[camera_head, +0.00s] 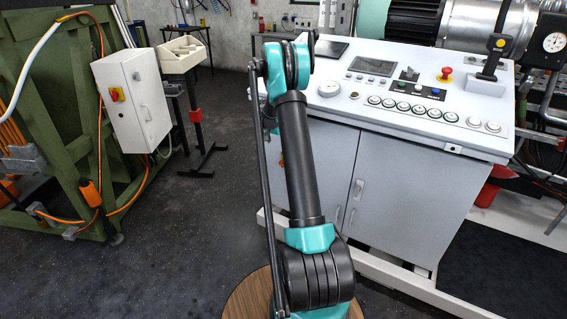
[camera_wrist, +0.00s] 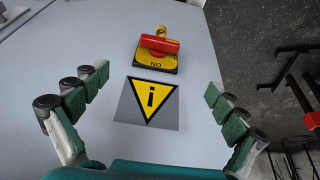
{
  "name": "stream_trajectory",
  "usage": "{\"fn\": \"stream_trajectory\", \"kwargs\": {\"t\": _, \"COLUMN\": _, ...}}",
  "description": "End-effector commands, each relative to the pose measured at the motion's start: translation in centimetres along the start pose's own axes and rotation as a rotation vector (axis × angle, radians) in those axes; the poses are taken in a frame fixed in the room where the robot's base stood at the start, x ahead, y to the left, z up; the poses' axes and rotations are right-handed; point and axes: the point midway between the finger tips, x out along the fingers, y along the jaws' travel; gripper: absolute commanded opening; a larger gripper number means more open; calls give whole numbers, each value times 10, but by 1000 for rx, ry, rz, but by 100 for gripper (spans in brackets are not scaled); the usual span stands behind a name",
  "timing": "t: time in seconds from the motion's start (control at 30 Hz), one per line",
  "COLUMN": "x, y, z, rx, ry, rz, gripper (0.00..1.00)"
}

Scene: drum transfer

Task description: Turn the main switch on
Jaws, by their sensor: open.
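The main switch (camera_wrist: 158,50) is a red handle on a yellow plate, on a flat grey panel in the wrist view. The handle lies crosswise in the picture. The plate's lettering appears upside down, reading "NO". A black-and-yellow triangle sign (camera_wrist: 152,100), also inverted, is on the panel between the switch and my palm. My gripper (camera_wrist: 157,82) is open and empty, its fingers on either side of the sign. The switch is beyond the fingertips, apart from them. In the head view, my arm hides the gripper; a small orange patch (camera_head: 282,160) on the cabinet's left side may be the switch.
A grey control cabinet (camera_head: 400,190) with a console of buttons stands to the right of my arm. A white box (camera_head: 135,98) with a red-yellow switch hangs on a green frame at left. A black stand (camera_head: 200,160) is between them on open dark floor.

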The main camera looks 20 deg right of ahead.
Motion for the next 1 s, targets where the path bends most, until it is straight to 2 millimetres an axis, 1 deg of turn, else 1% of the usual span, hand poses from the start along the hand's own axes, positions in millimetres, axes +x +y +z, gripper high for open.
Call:
{"fn": "stream_trajectory", "kwargs": {"t": 0.1, "x": 24, "y": 0, "z": 0, "rx": 1, "ry": 0, "rz": 0, "gripper": 97}}
{"fn": "stream_trajectory", "kwargs": {"t": 0.5, "x": 102, "y": 0, "z": 0, "rx": 0, "ry": 0, "rz": 0, "gripper": 97}}
{"fn": "stream_trajectory", "kwargs": {"t": 0.6, "x": 119, "y": 0, "z": 0, "rx": 0, "ry": 0, "rz": 0, "gripper": 97}}
{"fn": "stream_trajectory", "kwargs": {"t": 0.8, "x": 143, "y": 0, "z": 0, "rx": -1, "ry": 0, "rz": 0, "gripper": 97}}
{"fn": "stream_trajectory", "kwargs": {"t": 1.0, "x": 152, "y": 0, "z": 0, "rx": -2, "ry": 0, "rz": 0, "gripper": 97}}
